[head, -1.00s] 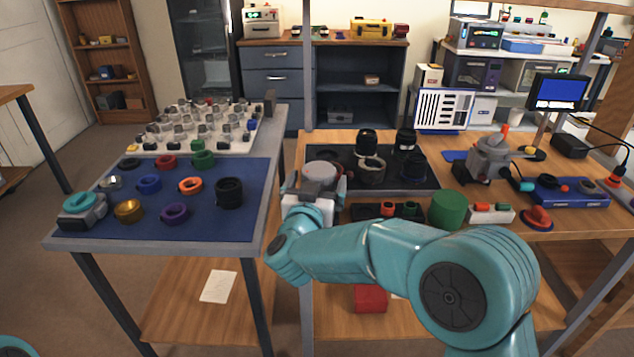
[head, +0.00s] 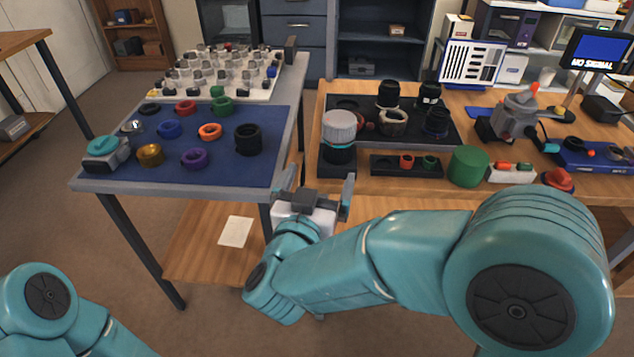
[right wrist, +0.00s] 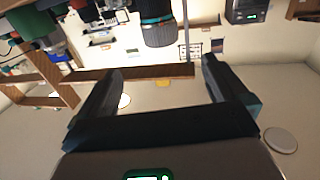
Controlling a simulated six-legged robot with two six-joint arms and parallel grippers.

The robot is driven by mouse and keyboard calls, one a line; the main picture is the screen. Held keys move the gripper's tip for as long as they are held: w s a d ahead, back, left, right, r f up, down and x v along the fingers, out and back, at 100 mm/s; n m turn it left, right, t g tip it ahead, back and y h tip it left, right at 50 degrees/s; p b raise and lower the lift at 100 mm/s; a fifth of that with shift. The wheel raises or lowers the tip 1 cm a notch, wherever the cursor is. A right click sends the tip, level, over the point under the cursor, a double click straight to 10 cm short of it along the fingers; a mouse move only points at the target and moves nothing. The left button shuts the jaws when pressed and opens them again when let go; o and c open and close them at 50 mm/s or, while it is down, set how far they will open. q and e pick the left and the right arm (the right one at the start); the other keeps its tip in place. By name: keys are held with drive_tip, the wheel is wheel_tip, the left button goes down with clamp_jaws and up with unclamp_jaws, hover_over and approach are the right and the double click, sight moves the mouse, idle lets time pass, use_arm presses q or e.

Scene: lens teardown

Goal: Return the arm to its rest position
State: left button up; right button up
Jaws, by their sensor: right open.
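My right gripper (head: 313,196) is open and empty in the head view. It is in front of the wooden bench's near left corner, by the gap between the two tables. In the right wrist view its two dark fingers (right wrist: 165,85) are spread wide with nothing between them. A lens with a grey ribbed top (head: 339,127) stands upright on a dark block at the bench's front left, just beyond the gripper and apart from it. My left arm shows at the lower left of the head view, but its gripper is out of view.
A blue mat (head: 225,171) on the left table holds several rings and a teal-topped device (head: 104,153). A dark mat (head: 360,103) on the bench holds lens parts. A green cylinder (head: 468,166) stands near the bench's front edge. The floor in front is clear.

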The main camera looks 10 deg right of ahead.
drive_tip(key=shift+s+a, duration=0.2)
drive_tip(key=shift+s, duration=0.25)
